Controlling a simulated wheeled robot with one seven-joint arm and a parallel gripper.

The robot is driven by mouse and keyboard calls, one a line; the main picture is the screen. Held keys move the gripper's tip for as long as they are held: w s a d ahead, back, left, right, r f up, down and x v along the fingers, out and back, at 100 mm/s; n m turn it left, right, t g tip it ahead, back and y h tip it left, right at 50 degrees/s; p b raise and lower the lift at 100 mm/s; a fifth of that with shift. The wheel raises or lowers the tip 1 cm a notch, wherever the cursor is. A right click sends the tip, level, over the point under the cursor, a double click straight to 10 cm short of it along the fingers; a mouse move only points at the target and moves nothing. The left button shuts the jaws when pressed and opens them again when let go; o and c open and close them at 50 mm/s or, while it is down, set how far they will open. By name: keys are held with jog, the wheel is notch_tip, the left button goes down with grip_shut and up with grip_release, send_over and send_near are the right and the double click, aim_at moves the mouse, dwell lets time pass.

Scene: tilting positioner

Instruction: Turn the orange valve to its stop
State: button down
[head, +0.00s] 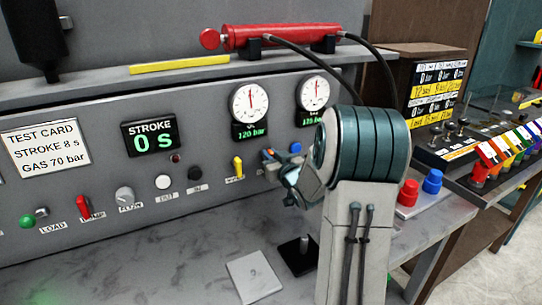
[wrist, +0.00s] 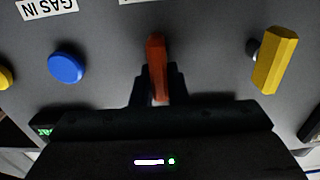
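The orange valve (wrist: 156,62) shows in the wrist view as a narrow upright handle on the grey panel. My gripper (wrist: 158,85) has its two dark fingers close against both sides of the handle and looks shut on it. The lower part of the handle lies between the fingers. In the head view, my gripper (head: 272,158) is at the panel below the gauges. Only a small bit of orange shows there, and my arm hides much of that area.
A blue button (wrist: 67,67) is to the left of the valve and a yellow handle (wrist: 275,60) to the right in the wrist view. The head view shows a STROKE display (head: 151,138) reading 0 S, a pressure gauge (head: 249,103), and a black block with a post (head: 300,255) on the bench.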

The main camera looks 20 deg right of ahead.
jog(key=shift+m, duration=0.3)
jog(key=m, duration=0.4)
jog(key=shift+d+m, duration=0.3)
jog(key=shift+d, duration=0.05)
jog(key=shift+d+f+m+p, duration=0.2)
jog(key=shift+m+p, duration=0.7)
jog(key=shift+m, duration=1.25)
jog(key=shift+d+f+m+p, duration=0.1)
jog(key=shift+f+m+p, duration=0.2)
jog(key=shift+m+p, duration=1.25)
jog(key=shift+d+f+m+p, duration=0.1)
jog(key=shift+f+m+p, duration=0.2)
jog(key=shift+m, duration=2.4)
jog(key=c, duration=1.4)
grip_release()
jog(key=shift+c, duration=0.2)
